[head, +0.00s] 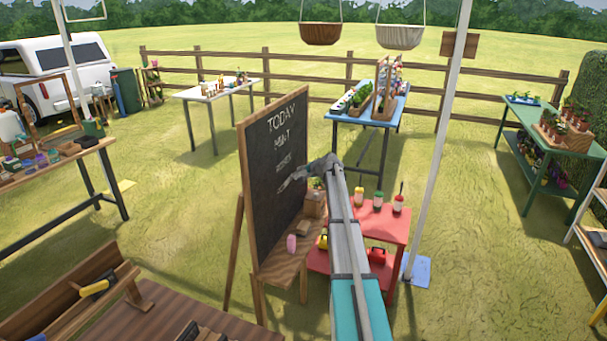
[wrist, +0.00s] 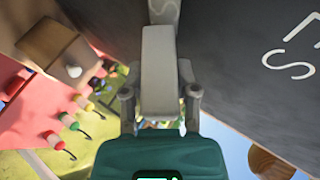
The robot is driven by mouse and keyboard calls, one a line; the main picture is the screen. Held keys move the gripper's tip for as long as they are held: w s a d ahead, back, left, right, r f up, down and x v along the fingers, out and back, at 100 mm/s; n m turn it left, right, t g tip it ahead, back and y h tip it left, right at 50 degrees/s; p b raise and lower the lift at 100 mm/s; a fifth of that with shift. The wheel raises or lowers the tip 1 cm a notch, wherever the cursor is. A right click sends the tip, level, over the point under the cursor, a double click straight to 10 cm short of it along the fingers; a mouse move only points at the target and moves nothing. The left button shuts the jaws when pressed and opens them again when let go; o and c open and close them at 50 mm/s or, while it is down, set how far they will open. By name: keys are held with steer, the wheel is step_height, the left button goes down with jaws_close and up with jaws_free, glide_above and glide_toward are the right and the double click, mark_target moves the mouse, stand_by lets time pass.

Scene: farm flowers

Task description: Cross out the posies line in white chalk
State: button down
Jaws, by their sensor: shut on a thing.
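The upright chalkboard (head: 262,205) stands in a wooden frame and carries white writing. TODAY is on top, with a short word that looks like MINT below it. A smaller third line (head: 284,160) is too small to read surely. In the wrist view my gripper (wrist: 164,30) is shut on a pale piece, apparently the white chalk (wrist: 165,10). Contact with the board is unclear.
A wooden ledge (head: 275,268) below the board holds a pink item (head: 291,243) and a box (head: 314,204). A red table (head: 385,226) with several bottles stands to the right, beside a pale post (head: 437,150).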

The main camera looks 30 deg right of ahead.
mark_target(299, 176)
steer(key=shift+s, duration=0.1)
steer(key=shift+s+a, duration=0.45)
steer(key=shift+a, duration=0.2)
steer(key=shift+s+a, duration=0.4)
steer(key=shift+a, duration=0.25)
steer(key=shift+s+a, duration=0.1)
steer(key=shift+a, duration=0.05)
steer(key=shift+s+a, duration=1)
steer(key=shift+a, duration=0.05)
steer(key=shift+s+a, duration=0.45)
steer(key=shift+a, duration=0.2)
steer(key=shift+s+a, duration=0.45)
steer(key=shift+a, duration=0.2)
steer(key=shift+s+a, duration=0.1)
steer(key=shift+s+a, duration=0.9)
steer(key=shift+a, duration=0.25)
